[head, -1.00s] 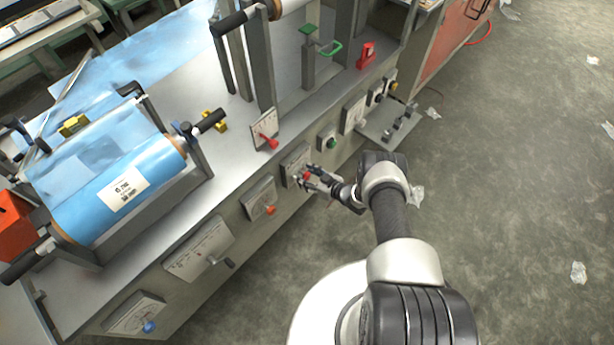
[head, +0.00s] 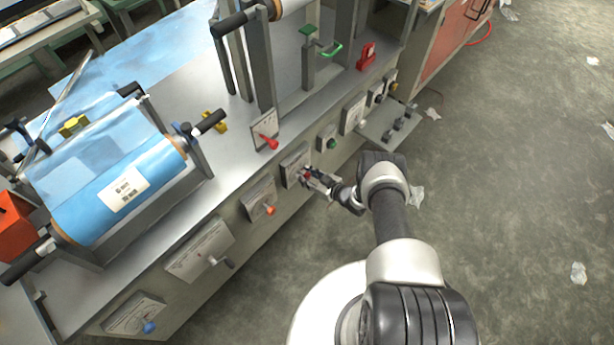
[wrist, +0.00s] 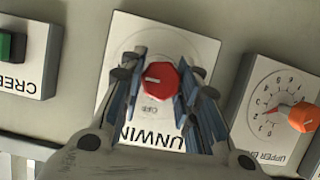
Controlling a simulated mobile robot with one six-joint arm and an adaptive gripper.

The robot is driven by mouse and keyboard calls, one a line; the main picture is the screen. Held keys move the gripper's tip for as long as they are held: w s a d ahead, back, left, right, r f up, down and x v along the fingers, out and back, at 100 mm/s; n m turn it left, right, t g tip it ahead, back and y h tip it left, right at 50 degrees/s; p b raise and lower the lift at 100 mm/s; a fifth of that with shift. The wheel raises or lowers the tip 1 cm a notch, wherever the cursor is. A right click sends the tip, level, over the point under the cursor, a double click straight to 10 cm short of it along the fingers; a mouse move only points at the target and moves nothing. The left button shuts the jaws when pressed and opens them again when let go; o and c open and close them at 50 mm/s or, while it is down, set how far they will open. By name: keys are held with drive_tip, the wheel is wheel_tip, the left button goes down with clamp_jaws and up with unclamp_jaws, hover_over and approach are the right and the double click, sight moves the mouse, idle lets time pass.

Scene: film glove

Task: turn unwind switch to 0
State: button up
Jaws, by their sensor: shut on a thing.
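The unwind switch is a red knob (wrist: 160,81) on a white plate (wrist: 190,47) in the wrist view. The plate's large black label reads "UNWIN", with the rest hidden by a finger. A white mark on the knob points to the left. Small lettering under the knob looks like "OFF"; other dial marks are too faint to read. My gripper (wrist: 156,88) is shut on the red knob, one blue-padded finger on each side. In the head view my gripper (head: 309,176) reaches the machine's front panel at the switch plate (head: 294,160).
A plate with an orange knob (wrist: 303,116) is close on the right in the wrist view; a green switch (wrist: 10,46) is on the left. In the head view a red lever (head: 268,142) and a blue film roll (head: 112,180) are above. Floor on the right is mostly open.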

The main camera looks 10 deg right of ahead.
drive_tip(key=shift+a+n+t+h, duration=0.1)
drive_tip(key=shift+n+t+h, duration=0.7)
drive_tip(key=shift+n, duration=1.1)
drive_tip(key=o, duration=1.1)
drive_tip(key=shift+s, duration=0.1)
drive_tip(key=v, duration=1.2)
drive_tip(key=shift+f, duration=0.1)
drive_tip(key=shift+s, duration=0.1)
